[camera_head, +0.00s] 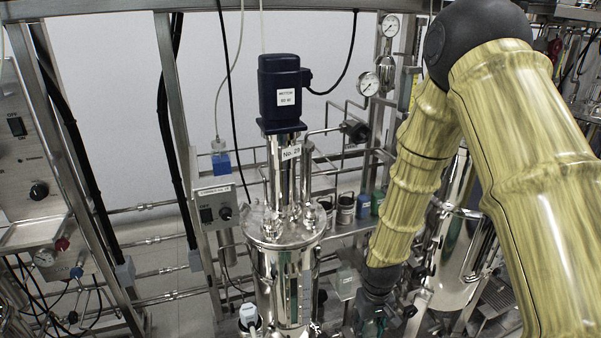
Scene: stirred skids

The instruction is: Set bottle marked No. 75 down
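My gripper (372,322) hangs at the bottom of the picture, at the end of my yellow-sleeved arm, right of the steel vessel (285,270). It is dark and partly cut off by the lower edge, so its fingers and anything between them cannot be made out. No label reading No. 75 is legible. Small bottles with blue labels (363,207) and a green one (378,202) stand on a ledge behind the vessel, left of my forearm. A white-capped container (249,316) shows at the vessel's lower left; its marking is unreadable.
A dark blue motor (284,92) tops the vessel. Pressure gauges (369,84) and pipes stand behind. A switch box (217,207) is on the frame at left. Another steel vessel (460,245) stands behind my arm at right. Frame posts crowd the left side.

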